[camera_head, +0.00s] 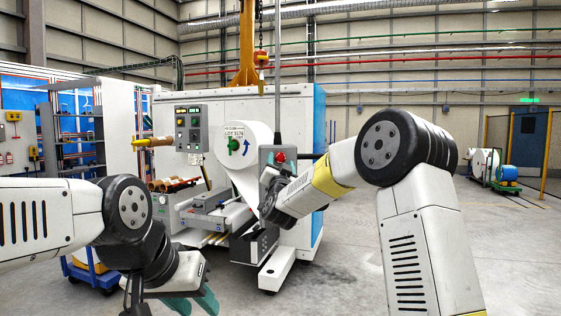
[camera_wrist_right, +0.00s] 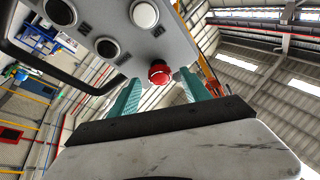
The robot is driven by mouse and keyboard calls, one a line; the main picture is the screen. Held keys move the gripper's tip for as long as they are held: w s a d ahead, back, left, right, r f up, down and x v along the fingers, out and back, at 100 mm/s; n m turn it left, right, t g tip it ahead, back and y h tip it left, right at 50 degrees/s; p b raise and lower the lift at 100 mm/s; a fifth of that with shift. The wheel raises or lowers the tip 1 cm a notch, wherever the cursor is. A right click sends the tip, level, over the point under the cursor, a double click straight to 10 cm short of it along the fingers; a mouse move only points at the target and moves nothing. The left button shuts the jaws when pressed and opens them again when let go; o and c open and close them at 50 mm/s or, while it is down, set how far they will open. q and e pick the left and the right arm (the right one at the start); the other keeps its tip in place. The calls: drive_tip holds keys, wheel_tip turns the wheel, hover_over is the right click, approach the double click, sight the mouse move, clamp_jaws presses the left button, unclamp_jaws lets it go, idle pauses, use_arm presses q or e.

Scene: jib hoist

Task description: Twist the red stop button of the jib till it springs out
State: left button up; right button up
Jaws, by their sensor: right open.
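The red stop button (camera_wrist_right: 160,72) sits on the grey control box (camera_wrist_right: 110,30) of the jib; in the right wrist view it shows between the two teal fingers of my right gripper (camera_wrist_right: 160,95). The fingers are apart, one on each side of the button, and I cannot tell whether they touch it. In the head view the red button (camera_head: 280,157) shows at the top of the box, with my right wrist in front of the box's lower part. My left gripper (camera_head: 195,302) hangs low at the bottom left, partly cut off by the frame, with teal fingers.
Black and white round buttons (camera_wrist_right: 144,14) sit beside the red one. A black handle loop (camera_wrist_right: 50,70) runs along the box. Behind stands a white machine with a paper roll (camera_head: 243,150).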

drive_tip(key=v, duration=0.5)
